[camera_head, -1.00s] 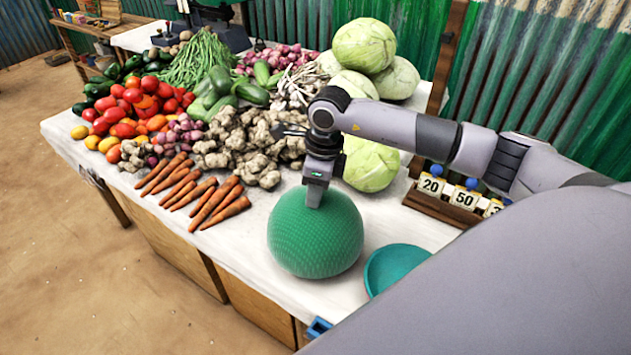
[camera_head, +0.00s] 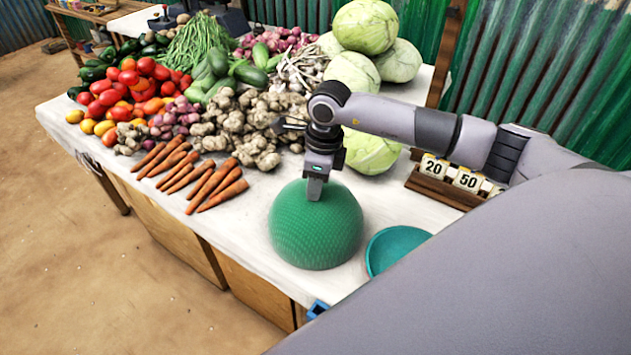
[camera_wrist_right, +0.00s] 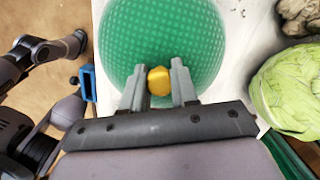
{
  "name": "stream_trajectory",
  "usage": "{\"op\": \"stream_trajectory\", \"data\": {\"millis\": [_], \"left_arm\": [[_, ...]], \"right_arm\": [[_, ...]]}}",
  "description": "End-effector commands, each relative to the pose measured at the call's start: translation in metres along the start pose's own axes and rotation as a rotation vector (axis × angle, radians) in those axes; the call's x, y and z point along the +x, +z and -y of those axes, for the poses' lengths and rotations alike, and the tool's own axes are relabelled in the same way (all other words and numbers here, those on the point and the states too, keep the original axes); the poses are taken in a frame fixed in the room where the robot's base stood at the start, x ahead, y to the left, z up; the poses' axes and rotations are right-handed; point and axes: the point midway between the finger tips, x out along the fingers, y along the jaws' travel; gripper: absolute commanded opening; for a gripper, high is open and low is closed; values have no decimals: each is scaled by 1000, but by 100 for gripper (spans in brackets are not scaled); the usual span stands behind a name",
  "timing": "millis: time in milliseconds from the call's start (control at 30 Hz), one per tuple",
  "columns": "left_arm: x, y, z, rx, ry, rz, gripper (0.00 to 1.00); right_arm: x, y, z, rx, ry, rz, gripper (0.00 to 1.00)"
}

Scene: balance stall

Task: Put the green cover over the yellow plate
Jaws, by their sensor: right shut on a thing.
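The green cover (camera_head: 313,232) is a textured dome above the front part of the white table, in the head view. My right gripper (camera_head: 314,188) is over its top. In the right wrist view, the gripper's fingers (camera_wrist_right: 158,88) are shut on the cover's yellow knob (camera_wrist_right: 158,80), with the green cover (camera_wrist_right: 165,35) below. I cannot tell whether the cover's rim touches the table. No yellow plate shows; anything under the cover is hidden. My left gripper is not in view.
A teal bowl (camera_head: 393,248) stands close to the right of the cover. A number-card rack (camera_head: 445,180) is at the right. White cloth (camera_head: 235,235) is bare left of the cover.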

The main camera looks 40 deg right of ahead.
Motion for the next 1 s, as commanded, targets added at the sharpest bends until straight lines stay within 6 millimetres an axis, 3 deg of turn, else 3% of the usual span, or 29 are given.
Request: {"op": "stream_trajectory", "data": {"millis": [200,233,300,500,533,600,633,1000], "left_arm": [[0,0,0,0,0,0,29],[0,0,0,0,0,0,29],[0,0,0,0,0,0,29],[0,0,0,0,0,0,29],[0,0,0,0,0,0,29],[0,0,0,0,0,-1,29],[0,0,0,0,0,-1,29],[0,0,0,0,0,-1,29]], "right_arm": [[-1,0,0,0,-1,1,0],[-1,0,0,0,-1,1,35],[-1,0,0,0,-1,1,58],[0,0,0,0,-1,0,58],[0,0,0,0,0,-1,61],[0,0,0,0,0,-1,84],[0,0,0,0,0,-1,88],[0,0,0,0,0,0,88]]}}
